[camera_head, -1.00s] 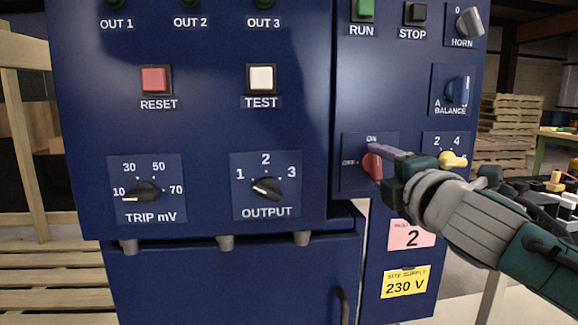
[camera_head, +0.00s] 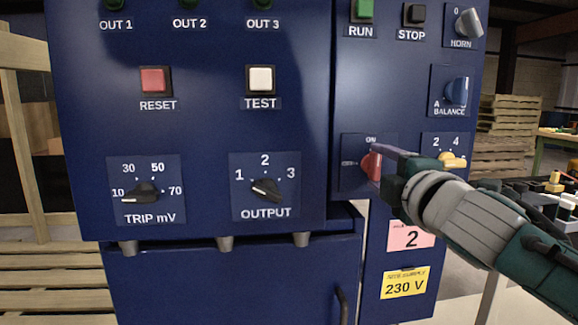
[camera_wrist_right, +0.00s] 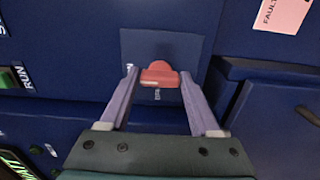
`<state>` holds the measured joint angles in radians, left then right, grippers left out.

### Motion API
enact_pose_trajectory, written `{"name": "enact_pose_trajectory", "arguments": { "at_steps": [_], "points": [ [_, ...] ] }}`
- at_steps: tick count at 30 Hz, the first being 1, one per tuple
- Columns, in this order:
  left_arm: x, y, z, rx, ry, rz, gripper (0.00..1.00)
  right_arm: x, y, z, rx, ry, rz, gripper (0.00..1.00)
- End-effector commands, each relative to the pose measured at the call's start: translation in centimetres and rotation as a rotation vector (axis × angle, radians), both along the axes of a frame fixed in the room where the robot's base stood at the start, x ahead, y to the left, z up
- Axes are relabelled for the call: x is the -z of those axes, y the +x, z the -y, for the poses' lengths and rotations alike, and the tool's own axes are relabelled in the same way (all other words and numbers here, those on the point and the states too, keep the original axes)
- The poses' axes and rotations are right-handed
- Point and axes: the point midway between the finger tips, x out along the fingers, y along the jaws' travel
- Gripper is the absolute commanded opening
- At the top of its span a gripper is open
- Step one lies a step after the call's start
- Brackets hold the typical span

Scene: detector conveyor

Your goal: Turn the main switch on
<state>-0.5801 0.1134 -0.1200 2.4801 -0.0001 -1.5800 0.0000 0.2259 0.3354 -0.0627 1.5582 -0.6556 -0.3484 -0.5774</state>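The main switch is a red knob (camera_head: 371,165) on a dark blue plate with ON above and OFF at its left, on the cabinet's right panel. In the right wrist view the red knob (camera_wrist_right: 160,74) sits between the tips of my right gripper's two lilac fingers (camera_wrist_right: 159,74). The fingers are apart, with narrow gaps beside the knob; firm contact is not visible. In the head view my right gripper (camera_head: 378,160) reaches in from the right and partly covers the knob. The knob's exact pointing direction is hard to tell. My left gripper is not in view.
A yellow knob (camera_head: 453,160) sits close to the right of my gripper. The BALANCE knob (camera_head: 457,91) is above it, and the green RUN button (camera_head: 362,10) is higher up. A pink label (camera_head: 410,236) is below. Pallets (camera_head: 508,120) stand behind at right.

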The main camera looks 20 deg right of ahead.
Motion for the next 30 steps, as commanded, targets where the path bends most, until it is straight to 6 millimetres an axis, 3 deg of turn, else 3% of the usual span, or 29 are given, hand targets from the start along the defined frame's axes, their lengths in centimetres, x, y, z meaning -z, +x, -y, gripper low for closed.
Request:
{"name": "enact_pose_trajectory", "arguments": {
  "at_steps": [1,6,17,30],
  "points": [
    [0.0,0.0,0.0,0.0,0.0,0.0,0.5,0.0,0.0,0.0,0.0,0.0,0.001,0.7],
    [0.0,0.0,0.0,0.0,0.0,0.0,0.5,0.0,0.0,0.0,0.0,-0.002,0.0,0.89],
    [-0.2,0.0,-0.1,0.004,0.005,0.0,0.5,0.1,-0.6,-0.2,-0.001,-0.003,-0.003,0.9],
    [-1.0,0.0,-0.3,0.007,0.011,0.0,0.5,0.0,-7.7,-1.9,0.0,-0.001,-0.002,0.9]
  ]
}}
